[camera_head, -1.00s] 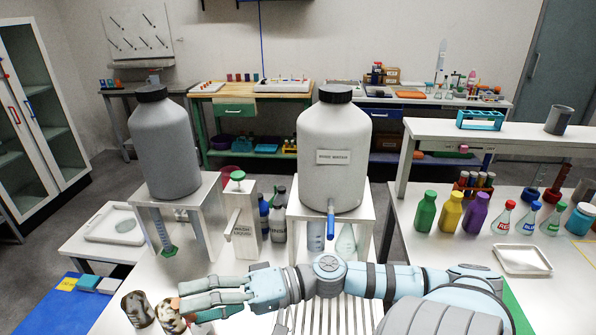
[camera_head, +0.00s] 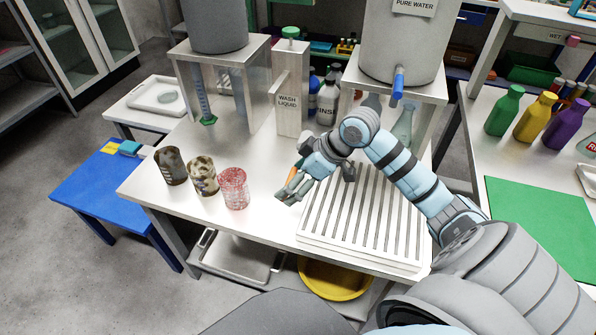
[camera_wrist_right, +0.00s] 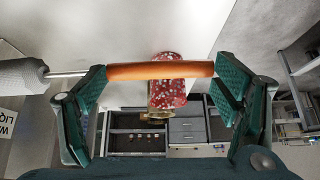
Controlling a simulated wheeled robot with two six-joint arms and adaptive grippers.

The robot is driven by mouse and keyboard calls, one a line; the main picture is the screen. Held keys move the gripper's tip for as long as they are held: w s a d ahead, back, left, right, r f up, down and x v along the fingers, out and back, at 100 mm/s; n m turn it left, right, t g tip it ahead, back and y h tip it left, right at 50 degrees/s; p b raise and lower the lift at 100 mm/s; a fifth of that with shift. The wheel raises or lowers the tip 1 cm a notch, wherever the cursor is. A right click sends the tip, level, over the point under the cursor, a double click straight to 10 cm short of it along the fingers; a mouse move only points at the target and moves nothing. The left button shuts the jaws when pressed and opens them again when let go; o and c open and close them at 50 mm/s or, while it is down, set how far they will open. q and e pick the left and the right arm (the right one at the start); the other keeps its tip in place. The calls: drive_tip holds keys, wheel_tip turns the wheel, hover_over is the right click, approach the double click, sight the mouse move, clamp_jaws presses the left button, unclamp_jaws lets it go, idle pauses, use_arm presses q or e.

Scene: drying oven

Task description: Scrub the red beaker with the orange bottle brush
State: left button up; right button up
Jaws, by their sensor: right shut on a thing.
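The red beaker (camera_head: 233,190), speckled white, stands upright at the right end of a row of beakers on the steel table. In the right wrist view it (camera_wrist_right: 167,97) shows beyond the orange handle and partly behind it. My right gripper (camera_head: 293,190) is to the right of the beaker and apart from it. In the wrist view my right gripper (camera_wrist_right: 160,72) is shut on the handle of the orange bottle brush (camera_wrist_right: 160,71). The brush's pale bristle head points left there; in the head view only a bit of orange (camera_head: 293,178) shows. My left gripper is not in view.
Two brown mottled beakers (camera_head: 202,178) stand left of the red one. A slatted drying rack (camera_head: 360,225) lies to the right. A wash liquid dispenser (camera_head: 289,100) stands behind. The front left of the table is bare; a yellow basin (camera_head: 335,283) sits below.

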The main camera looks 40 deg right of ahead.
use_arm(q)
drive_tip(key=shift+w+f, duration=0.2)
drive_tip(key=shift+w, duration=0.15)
use_arm(e)
drive_tip(key=shift+w+d+f, duration=0.1)
drive_tip(key=shift+d+f, duration=0.05)
drive_tip(key=shift+d, duration=0.6)
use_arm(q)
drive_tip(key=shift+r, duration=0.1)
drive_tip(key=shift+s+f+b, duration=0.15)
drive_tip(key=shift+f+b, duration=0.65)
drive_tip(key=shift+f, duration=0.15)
use_arm(e)
wheel_tip(320, 180, down, 7)
